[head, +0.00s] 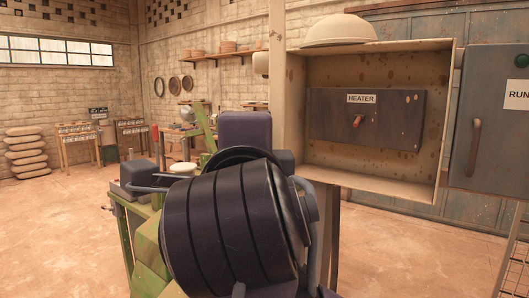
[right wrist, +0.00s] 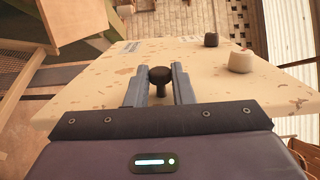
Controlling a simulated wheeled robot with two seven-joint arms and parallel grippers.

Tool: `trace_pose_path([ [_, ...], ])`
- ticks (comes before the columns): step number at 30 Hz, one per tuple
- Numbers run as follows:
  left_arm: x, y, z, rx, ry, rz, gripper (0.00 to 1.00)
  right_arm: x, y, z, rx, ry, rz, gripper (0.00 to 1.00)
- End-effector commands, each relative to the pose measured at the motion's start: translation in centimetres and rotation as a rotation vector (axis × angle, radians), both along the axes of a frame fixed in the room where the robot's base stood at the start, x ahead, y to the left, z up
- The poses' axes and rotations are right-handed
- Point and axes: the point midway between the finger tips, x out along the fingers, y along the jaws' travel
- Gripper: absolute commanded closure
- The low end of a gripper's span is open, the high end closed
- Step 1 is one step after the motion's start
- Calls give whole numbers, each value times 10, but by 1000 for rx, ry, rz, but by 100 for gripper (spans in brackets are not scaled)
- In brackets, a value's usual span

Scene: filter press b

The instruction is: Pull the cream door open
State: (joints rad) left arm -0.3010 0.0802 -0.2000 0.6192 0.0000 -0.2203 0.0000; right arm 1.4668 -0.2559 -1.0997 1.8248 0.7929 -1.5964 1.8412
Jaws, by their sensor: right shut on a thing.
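The cream door (right wrist: 100,88) fills the middle of the right wrist view, with chipped, spotted paint. In the head view the door (head: 277,75) shows nearly edge-on at the left of the cream box (head: 375,180), swung out from it. The box's inside is exposed. My right gripper (right wrist: 159,82) is shut on a dark round knob (right wrist: 160,74) on the door. In the head view my arm hides that grip. My left gripper is not in view.
Inside the box is a grey HEATER panel (head: 385,120) with a red switch (head: 358,121). A grey RUN cabinet door (head: 490,120) stands at the right. A pale dome (head: 338,30) rests on top of the box. A green bench (head: 140,215) stands at left.

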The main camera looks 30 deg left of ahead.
Motion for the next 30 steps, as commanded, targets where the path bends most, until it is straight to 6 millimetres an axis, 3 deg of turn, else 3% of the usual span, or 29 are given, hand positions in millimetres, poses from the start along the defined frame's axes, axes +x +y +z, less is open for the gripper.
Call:
trace_pose_path([
  [4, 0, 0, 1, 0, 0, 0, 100, 4, -3, 4, 8, -3, -8, 100],
  [5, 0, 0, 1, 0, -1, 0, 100, 4, -3, 4, 8, -3, -8, 75],
  [9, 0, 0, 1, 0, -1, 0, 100, 3, -2, 3, 7, -2, -6, 58],
  [19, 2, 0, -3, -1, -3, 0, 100, -3, -3, 1, 3, -3, -2, 58],
  [30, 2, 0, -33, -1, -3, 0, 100, -53, -30, -1, 5, -4, -4, 58],
])
